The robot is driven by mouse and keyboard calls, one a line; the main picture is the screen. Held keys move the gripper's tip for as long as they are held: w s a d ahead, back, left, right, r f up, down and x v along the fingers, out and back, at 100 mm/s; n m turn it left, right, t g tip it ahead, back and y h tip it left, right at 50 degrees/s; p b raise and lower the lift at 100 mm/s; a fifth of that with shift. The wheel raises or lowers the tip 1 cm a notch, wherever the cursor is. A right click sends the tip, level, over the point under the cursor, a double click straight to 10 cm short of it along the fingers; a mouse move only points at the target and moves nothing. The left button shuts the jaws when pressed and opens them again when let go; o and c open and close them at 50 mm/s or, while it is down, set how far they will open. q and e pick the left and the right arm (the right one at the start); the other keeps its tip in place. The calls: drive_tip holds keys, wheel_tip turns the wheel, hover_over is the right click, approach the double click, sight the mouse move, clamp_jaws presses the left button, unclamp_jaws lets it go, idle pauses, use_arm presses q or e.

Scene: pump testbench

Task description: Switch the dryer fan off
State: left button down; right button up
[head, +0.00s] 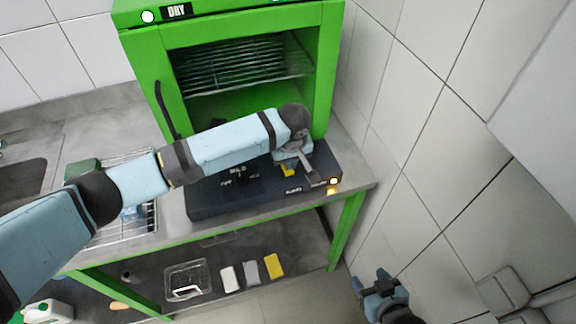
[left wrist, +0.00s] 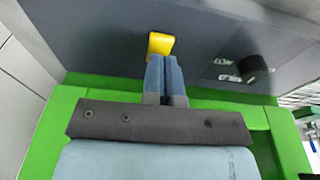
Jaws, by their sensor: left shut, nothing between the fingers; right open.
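The green dryer (head: 322,75) stands at the back of the bench with a "DRY" label on top. A dark control box (head: 215,204) sits in front of it. A yellow rocker-like switch (head: 287,170) on the box is partly hidden by my left gripper (head: 314,181); it also shows in the left wrist view (left wrist: 161,43). My left gripper is shut and empty, its fingertips (left wrist: 165,62) right at the yellow switch; I cannot tell if they touch. A small lamp (head: 333,181) on the box glows. My right gripper (head: 370,281) is open and empty, low at the right.
A black knob (left wrist: 253,68) with labels around it is on the same box. My left arm crosses over the bench. A wire rack (head: 122,228) lies left of the box. A lower shelf (head: 230,262) holds a clear container and several flat blocks. A tiled wall (head: 425,150) bounds the right.

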use_arm(q)
drive_tip(key=shift+f, duration=0.4)
use_arm(e)
drive_tip(key=shift+r, duration=0.1)
use_arm(q)
drive_tip(key=shift+f, duration=0.85)
use_arm(e)
drive_tip(key=shift+f, duration=0.25)
use_arm(q)
drive_tip(key=shift+r+p, duration=0.85)
drive_tip(key=shift+r, duration=0.05)
drive_tip(key=shift+r+p, duration=0.65)
drive_tip(key=shift+p, duration=0.1)
wheel_tip(320, 180, up, 2)
drive_tip(key=p, duration=0.2)
drive_tip(key=shift+r+p, duration=0.25)
drive_tip(key=shift+p, duration=0.15)
drive_tip(key=shift+r+p, duration=0.75)
use_arm(e)
wheel_tip(320, 180, up, 6)
drive_tip(key=d, duration=0.1)
drive_tip(key=shift+m, duration=0.3)
use_arm(q)
drive_tip(key=shift+f, duration=0.1)
use_arm(e)
drive_tip(key=shift+r, duration=0.15)
